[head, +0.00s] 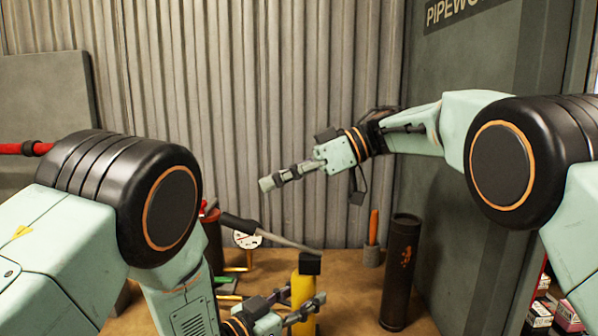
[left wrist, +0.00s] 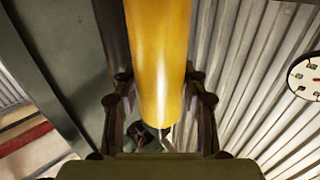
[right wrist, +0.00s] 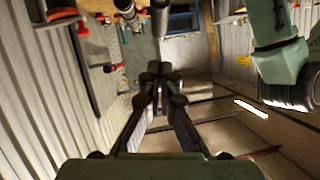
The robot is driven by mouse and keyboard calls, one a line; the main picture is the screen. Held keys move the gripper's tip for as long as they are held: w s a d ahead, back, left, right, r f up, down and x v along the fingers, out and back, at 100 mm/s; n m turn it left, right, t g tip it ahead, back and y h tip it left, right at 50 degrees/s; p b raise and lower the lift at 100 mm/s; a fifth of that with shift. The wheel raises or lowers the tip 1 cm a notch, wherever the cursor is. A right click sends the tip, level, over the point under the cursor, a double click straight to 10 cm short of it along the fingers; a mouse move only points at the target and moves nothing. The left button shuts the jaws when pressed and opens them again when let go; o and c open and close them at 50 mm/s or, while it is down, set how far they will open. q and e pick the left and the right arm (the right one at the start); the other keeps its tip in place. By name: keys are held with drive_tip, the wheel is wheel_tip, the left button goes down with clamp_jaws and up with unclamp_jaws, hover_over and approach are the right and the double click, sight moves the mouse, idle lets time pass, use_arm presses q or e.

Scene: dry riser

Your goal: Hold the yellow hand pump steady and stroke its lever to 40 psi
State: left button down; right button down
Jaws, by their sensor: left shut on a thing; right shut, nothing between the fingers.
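The yellow hand pump (head: 305,287) stands upright on the brown bench with a black head on top. Its lever (head: 280,238) slopes up to the left from the head and ends in a dark grip. My left gripper (head: 300,309) is shut around the pump's yellow body, low down; the left wrist view shows the yellow barrel (left wrist: 160,60) between both fingers. A white round gauge (head: 248,239) is behind the lever; part of it shows in the left wrist view (left wrist: 306,75). My right gripper (head: 266,184) is shut and empty, above and apart from the lever.
A tall dark cylinder (head: 400,270) stands right of the pump. An orange-handled tool in a small grey holder (head: 371,255) is behind. A red cylinder (head: 212,240) is at left. Corrugated wall backs the bench; a grey cabinet (head: 480,150) stands at right.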

drive_tip(key=shift+s+a+f, duration=0.2)
drive_tip(key=shift+a+f, duration=0.35)
drive_tip(key=shift+f, duration=0.2)
drive_tip(key=shift+s+a+f, duration=0.15)
drive_tip(key=shift+a+f, duration=0.4)
drive_tip(key=shift+f, duration=0.2)
drive_tip(key=shift+s+a+f, duration=0.2)
drive_tip(key=shift+a+f, duration=0.35)
drive_tip(key=shift+f, duration=0.2)
drive_tip(key=shift+h, duration=0.8)
drive_tip(key=a+f, duration=0.1)
drive_tip(key=f, duration=0.1)
drive_tip(key=a+f, duration=0.2)
drive_tip(key=shift+a+f+h, duration=0.25)
drive_tip(key=shift+f+h, duration=0.25)
drive_tip(key=shift+f, duration=0.2)
wheel_tip(320, 180, up, 11)
hover_over(241, 228)
drive_tip(key=w+d, duration=0.4)
drive_tip(key=d, duration=0.2)
drive_tip(key=shift+d, duration=0.1)
